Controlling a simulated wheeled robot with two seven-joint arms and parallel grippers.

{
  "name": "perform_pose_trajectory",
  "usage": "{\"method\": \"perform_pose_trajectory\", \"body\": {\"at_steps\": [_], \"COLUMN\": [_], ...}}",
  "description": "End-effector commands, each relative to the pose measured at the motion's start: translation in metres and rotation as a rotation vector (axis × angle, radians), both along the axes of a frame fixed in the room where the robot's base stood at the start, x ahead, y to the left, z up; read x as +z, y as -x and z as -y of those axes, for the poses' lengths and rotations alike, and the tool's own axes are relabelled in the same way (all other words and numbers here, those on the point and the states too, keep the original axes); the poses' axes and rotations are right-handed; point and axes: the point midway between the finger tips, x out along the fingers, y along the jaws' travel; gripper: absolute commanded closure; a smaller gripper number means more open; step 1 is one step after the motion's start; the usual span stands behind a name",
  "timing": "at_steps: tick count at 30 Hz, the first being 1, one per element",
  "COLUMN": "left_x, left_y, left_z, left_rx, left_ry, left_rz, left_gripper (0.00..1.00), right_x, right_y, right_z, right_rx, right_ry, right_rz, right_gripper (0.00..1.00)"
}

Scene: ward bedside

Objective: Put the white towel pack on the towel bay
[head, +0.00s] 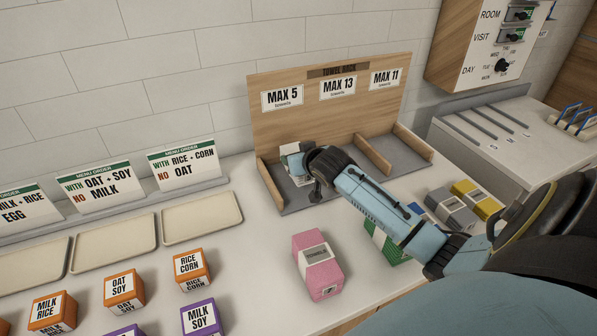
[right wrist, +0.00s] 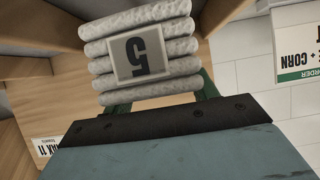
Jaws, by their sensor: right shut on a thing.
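My left gripper is not in view.
Pink (head: 318,262), green (head: 381,241), grey (head: 450,208) and yellow (head: 477,197) packs stand in front of the dock. A low wooden divider (head: 373,155) stands right of my wrist. Trays (head: 202,220), menu cards and orange and purple boxes occupy the left.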

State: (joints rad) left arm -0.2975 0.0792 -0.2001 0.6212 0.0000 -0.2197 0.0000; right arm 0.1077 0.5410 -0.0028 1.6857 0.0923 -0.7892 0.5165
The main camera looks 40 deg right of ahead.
Motion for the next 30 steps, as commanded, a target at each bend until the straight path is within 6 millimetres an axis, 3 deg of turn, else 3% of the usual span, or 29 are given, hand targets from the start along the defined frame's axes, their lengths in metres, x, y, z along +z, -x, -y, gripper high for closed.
{"method": "perform_pose_trajectory", "body": {"at_steps": [12,22,23,27,30], "left_x": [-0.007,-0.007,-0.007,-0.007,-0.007], "left_y": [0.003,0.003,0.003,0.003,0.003], "left_z": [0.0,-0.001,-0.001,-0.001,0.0], "left_rx": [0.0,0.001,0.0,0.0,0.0], "left_ry": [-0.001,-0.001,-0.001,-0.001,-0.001], "left_rz": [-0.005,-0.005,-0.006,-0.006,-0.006], "left_gripper": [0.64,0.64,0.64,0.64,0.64], "right_x": [-0.044,-0.046,-0.047,-0.047,-0.047], "right_y": [0.0,0.0,0.0,0.0,0.0], "right_z": [-0.001,-0.001,-0.001,-0.001,-0.001], "right_rx": [0.002,0.001,0.001,0.001,0.001], "right_ry": [0.0,0.001,0.001,0.001,0.001], "right_rz": [0.002,0.002,0.001,0.001,0.001], "right_gripper": [0.68,0.68,0.41,0.22,0.2]}}
